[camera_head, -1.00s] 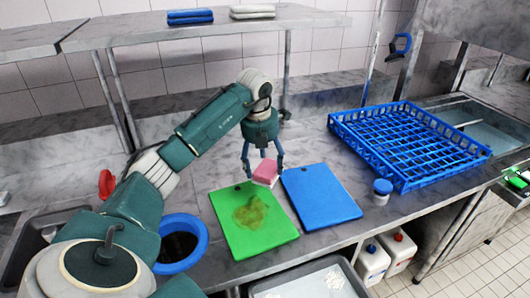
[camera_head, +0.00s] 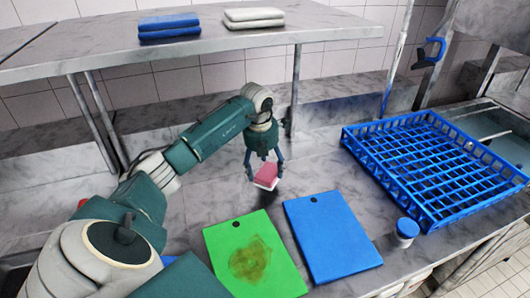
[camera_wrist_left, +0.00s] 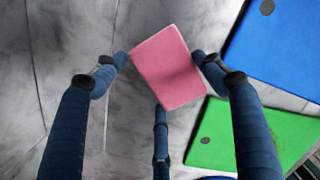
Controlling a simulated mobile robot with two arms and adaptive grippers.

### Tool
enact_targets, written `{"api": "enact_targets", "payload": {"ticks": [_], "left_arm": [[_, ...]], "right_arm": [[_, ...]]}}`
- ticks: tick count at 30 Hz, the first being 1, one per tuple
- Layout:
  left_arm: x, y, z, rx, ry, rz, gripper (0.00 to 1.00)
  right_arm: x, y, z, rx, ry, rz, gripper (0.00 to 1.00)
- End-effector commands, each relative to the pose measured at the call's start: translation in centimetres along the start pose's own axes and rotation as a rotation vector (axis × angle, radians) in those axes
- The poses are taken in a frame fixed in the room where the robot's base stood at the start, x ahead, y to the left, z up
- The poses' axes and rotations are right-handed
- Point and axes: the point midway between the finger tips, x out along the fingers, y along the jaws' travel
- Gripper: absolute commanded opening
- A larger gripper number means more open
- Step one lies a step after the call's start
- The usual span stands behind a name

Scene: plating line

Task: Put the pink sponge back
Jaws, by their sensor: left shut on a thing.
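The pink sponge (camera_head: 267,175) has a pink top and a pale underside. My left gripper (camera_head: 265,171) is shut on it and holds it above the counter, behind the green board. In the left wrist view the pink sponge (camera_wrist_left: 169,68) sits tilted between the blue fingers of my left gripper (camera_wrist_left: 165,75). The green cutting board (camera_head: 225,243) has a brownish-yellow smear on it. The blue cutting board (camera_head: 333,235) lies beside it on the right. My right gripper is not in view.
A blue rack (camera_head: 435,170) stands on the right of the counter, with a small blue-lidded jar (camera_head: 405,232) in front. Folded blue cloths (camera_head: 169,27) and white cloths (camera_head: 254,18) lie on the shelf (camera_head: 205,50). The counter behind the boards is clear.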

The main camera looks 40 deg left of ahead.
Motion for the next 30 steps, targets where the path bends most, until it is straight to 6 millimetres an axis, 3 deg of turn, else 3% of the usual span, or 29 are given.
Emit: {"api": "enact_targets", "payload": {"ticks": [11,19,20,22,30], "left_arm": [[3.8,0.0,-0.6,0.0,0.0,0.0,0.46],[4.1,0.0,-0.6,0.001,-0.001,0.0,0.46],[4.1,0.0,-0.6,0.001,-0.001,0.0,0.72],[4.0,0.0,-0.6,0.001,-0.001,0.0,0.86],[4.0,0.0,-0.6,0.001,-0.001,0.0,0.89]], "right_arm": [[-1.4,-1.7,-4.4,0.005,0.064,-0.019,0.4],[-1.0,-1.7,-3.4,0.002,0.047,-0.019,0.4],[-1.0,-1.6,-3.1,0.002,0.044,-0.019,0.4],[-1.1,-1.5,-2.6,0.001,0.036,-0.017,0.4],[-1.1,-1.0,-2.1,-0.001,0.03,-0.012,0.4]]}}
